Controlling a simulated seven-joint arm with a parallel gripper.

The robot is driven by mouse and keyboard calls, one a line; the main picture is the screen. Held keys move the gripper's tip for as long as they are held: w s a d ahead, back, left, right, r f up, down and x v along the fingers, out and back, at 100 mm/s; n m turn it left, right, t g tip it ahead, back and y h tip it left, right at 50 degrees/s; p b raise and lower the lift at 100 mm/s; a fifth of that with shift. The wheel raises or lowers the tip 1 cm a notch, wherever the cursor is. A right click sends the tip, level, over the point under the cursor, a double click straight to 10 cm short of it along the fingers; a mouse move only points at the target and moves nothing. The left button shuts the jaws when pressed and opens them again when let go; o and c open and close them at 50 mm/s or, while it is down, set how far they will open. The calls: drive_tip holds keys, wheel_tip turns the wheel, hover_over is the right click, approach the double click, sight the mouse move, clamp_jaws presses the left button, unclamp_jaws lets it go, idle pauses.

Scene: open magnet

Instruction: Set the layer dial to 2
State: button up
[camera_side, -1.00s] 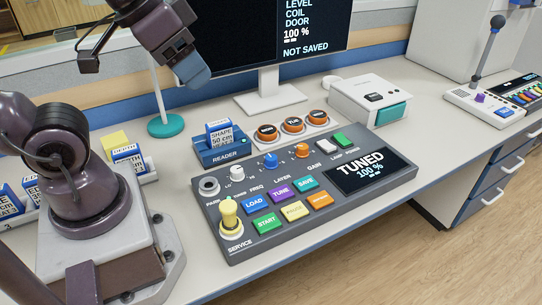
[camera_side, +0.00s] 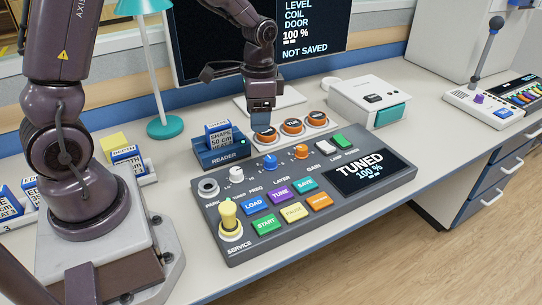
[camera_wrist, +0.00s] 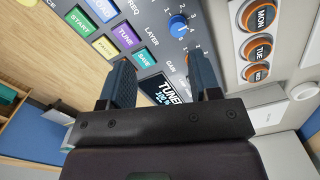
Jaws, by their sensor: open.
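The layer dial (camera_side: 270,162) is a blue knob on the dark control panel (camera_side: 395,178), between a white knob and an orange knob. In the wrist view the same blue knob (camera_wrist: 178,25) shows beyond the fingers, with small numbers around it and the word LAYER beside it. I cannot tell for sure which number its pointer is at. My gripper (camera_side: 261,120) is above and behind the panel, near the orange round buttons, apart from the dial. Its two fingers (camera_wrist: 163,78) are spread with nothing between them.
The white knob (camera_side: 236,173) and orange knob (camera_side: 301,152) flank the dial. Three orange round buttons (camera_side: 292,126) and a reader with a card (camera_side: 220,140) stand behind the panel. The panel's screen reads TUNED 100 %. A teal lamp (camera_side: 163,127) stands at the left.

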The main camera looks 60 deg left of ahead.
sight(271, 158)
drive_tip(key=w+f+m, duration=0.1)
drive_tip(key=f, duration=0.3)
drive_tip(key=w+a+f+m, duration=0.1)
drive_tip(key=f, duration=0.4)
drive_tip(key=w+f+m, duration=0.1)
drive_tip(key=w+f, duration=0.1)
drive_tip(key=f, duration=0.3)
drive_tip(key=shift+a+m+t, duration=0.2)
drive_tip(key=shift+m+t, duration=0.1)
drive_tip(key=c, duration=0.9)
